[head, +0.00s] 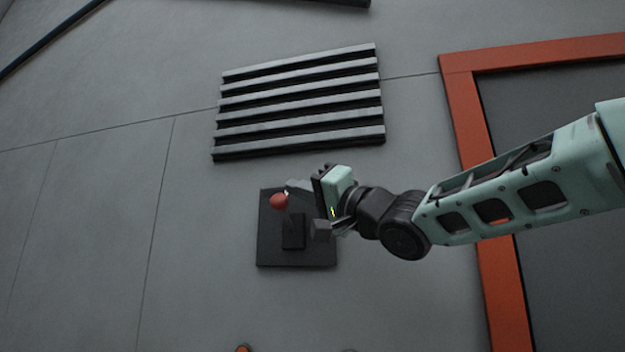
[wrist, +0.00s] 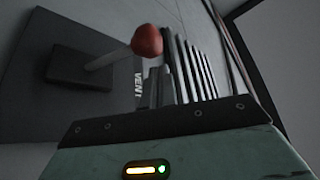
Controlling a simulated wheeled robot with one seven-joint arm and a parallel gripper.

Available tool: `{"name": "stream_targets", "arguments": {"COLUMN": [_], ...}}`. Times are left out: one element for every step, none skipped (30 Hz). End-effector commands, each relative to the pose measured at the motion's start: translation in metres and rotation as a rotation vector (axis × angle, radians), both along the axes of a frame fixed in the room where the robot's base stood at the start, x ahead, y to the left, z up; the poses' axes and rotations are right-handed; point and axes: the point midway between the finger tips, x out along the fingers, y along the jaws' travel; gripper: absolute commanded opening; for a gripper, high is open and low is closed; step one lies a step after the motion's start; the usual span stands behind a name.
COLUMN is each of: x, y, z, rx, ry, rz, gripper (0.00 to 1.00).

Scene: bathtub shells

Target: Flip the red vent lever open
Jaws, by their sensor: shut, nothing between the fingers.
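The vent lever has a red ball knob (head: 279,201) on a short stem rising from a dark block (head: 292,232) on a square black wall plate (head: 298,256). In the wrist view the red knob (wrist: 147,40) sits on a pale stem (wrist: 108,58), and part of the lettering on the plate (wrist: 25,115) shows. My gripper (head: 297,184) is at the upper right of the knob, its fingers shut and empty. The fingers (wrist: 160,88) appear just below the knob in the wrist view. I cannot tell whether they touch it.
A slatted vent grille (head: 300,103) is on the grey wall above the plate. An orange frame (head: 462,110) around a dark panel stands to the right, behind my arm. The wall left of the plate is clear.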

Motion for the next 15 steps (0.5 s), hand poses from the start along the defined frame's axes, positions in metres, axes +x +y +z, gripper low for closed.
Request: {"name": "stream_targets", "arguments": {"x": [-0.0019,-0.0029,-0.0039,-0.0045,-0.0051,-0.0056,-0.0057,-0.0058,-0.0058,-0.0058,-0.0058,-0.0058,-0.0057,-0.0057,-0.0058], "y": [0.0021,0.0028,0.0035,0.0039,0.0042,0.0044,0.0046,0.0046,0.0046,0.0045,0.0045,0.0045,0.0044,0.0044,0.0044], "z": [-0.0043,-0.0059,-0.0080,-0.0090,-0.0097,-0.0102,-0.0105,-0.0106,-0.0108,-0.0107,-0.0107,-0.0107,-0.0107,-0.0107,-0.0108], "rx": [0.000,-0.001,0.000,0.000,0.000,0.000,0.000,0.000,0.000,0.000,0.000,0.000,0.000,0.000,0.000], "ry": [0.004,0.003,0.003,0.003,0.002,0.001,0.001,0.001,0.001,0.001,0.001,0.001,0.001,0.001,0.001], "rz": [0.001,0.001,0.000,0.000,0.001,0.000,-0.001,-0.001,-0.001,-0.001,-0.001,-0.001,-0.001,-0.001,-0.001], "gripper": [0.00,0.00,0.00,0.00,0.00,0.00,0.00,0.00,0.00,0.00,0.00,0.00,0.00,0.00,0.00]}}
